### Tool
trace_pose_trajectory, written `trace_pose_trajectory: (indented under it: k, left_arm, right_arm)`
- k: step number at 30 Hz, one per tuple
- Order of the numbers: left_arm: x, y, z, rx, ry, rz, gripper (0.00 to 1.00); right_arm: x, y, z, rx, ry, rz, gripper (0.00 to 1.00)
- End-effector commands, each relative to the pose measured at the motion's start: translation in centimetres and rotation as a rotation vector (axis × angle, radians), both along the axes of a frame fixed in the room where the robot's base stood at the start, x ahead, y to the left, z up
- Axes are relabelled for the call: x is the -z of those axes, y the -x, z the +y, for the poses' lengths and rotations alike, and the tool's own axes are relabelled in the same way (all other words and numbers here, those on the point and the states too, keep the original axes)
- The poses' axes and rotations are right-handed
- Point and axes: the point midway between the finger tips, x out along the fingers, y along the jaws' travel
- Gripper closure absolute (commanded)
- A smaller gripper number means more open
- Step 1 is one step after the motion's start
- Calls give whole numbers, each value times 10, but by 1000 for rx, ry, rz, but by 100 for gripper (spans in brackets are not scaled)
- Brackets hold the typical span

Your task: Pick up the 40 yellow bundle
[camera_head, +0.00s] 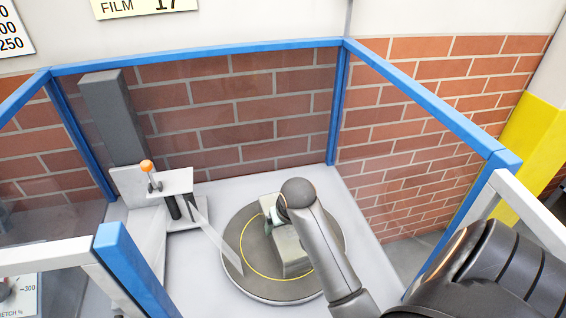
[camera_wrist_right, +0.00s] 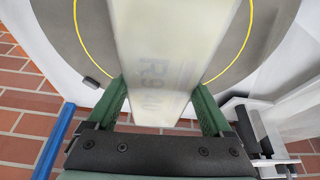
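A pale, film-wrapped bundle (camera_head: 291,252) lies on the round grey turntable (camera_head: 247,242), which has a yellow ring. In the head view my right wrist hides part of the bundle. My left gripper is not in view.
Blue-framed clear panels (camera_head: 343,110) surround the turntable. A grey column (camera_head: 115,118) and a small stand with an orange knob (camera_head: 147,166) are at its left. A brick wall (camera_head: 235,105) is behind. A yellow post (camera_head: 530,140) stands at the right.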

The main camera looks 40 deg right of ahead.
Motion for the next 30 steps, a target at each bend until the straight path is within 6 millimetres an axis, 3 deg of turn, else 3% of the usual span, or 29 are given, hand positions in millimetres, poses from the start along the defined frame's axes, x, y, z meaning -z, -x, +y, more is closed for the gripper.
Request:
trace_pose_trajectory:
  k: [2,21,30]
  left_arm:
    - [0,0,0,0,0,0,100]
    - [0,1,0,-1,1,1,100]
    - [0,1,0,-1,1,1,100]
  right_arm:
    - [0,0,0,0,0,0,27]
    - [-1,-1,0,-1,1,-1,99]
    - [-3,-2,-1,0,4,-9,100]
